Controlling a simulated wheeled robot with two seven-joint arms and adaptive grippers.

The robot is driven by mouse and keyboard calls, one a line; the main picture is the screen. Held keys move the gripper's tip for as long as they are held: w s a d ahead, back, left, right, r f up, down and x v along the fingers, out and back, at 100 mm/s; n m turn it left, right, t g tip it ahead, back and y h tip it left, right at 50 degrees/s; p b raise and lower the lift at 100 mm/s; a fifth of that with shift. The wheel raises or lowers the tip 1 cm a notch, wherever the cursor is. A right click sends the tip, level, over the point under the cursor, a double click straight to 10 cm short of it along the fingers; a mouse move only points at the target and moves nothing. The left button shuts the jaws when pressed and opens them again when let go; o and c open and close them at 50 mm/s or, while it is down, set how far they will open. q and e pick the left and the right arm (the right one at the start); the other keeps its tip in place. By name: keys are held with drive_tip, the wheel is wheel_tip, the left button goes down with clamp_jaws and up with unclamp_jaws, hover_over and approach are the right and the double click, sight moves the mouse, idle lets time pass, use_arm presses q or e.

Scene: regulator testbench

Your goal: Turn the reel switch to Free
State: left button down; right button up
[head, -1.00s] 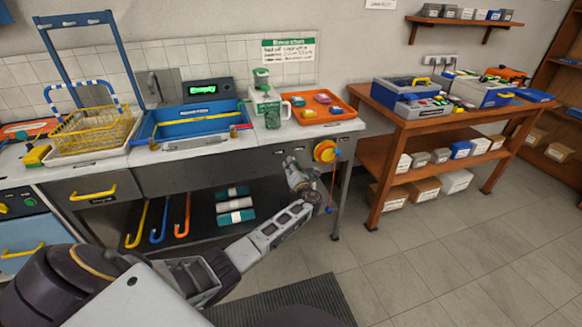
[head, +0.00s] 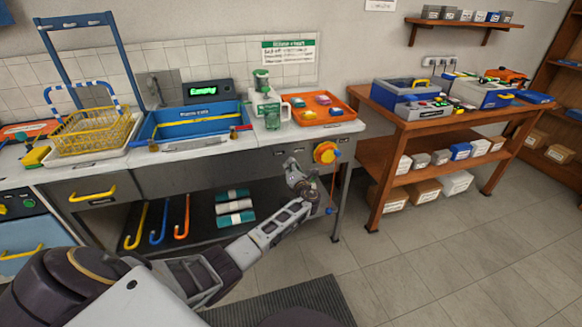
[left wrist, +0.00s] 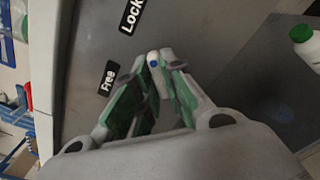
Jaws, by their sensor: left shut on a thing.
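The Free label (left wrist: 107,78) and the Lock label (left wrist: 131,14) are on the grey front panel in the left wrist view. My left gripper (left wrist: 159,66) is shut at its fingertips on the small reel switch, close to the Free label. In the head view my left gripper (head: 291,167) is at the counter front, just left of the yellow-orange reel (head: 325,152). My right gripper is in neither view.
Rolled towels (head: 235,205) lie on the shelf below. A wooden bench (head: 400,124) stands to the right, with open floor in front.

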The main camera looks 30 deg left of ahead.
use_arm(q)
drive_tip(key=shift+n, duration=0.4)
drive_tip(key=shift+d+f+n+b, duration=0.1)
drive_tip(key=shift+n+b, duration=2.75)
drive_tip(key=shift+n, duration=5.75)
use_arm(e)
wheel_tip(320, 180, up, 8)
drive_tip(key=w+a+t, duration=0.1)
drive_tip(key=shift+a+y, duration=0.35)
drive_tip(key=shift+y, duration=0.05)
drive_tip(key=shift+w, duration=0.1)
use_arm(q)
drive_tip(key=c, duration=1.5)
unclamp_jaws()
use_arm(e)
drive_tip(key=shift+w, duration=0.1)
